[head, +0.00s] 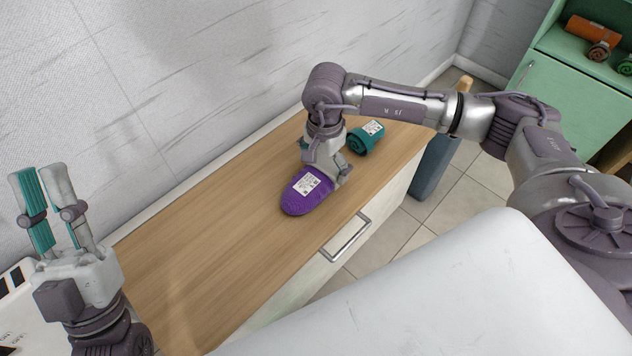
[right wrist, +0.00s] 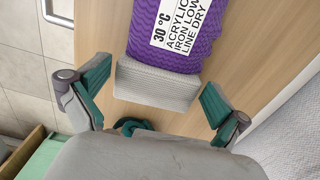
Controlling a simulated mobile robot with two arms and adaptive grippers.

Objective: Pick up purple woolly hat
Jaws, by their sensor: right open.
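The purple woolly hat (head: 298,196) lies on the wooden top, with a white printed label. In the right wrist view the hat (right wrist: 200,45) shows its purple knit and a pale grey cuff. My right gripper (head: 328,170) is over the cuff end of the hat and hides part of it. In the right wrist view my right gripper (right wrist: 155,88) is open, with its teal-padded fingers apart on either side of the cuff. It does not grip the hat. My left gripper (head: 42,175) is raised at the far left, open and empty.
A teal rolled item (head: 364,140) with a label lies close behind the right gripper on the wooden top (head: 215,235). A metal handle (head: 345,238) juts from the front. A green cabinet (head: 570,100) with an orange roll (head: 592,30) stands right. The top's left part is clear.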

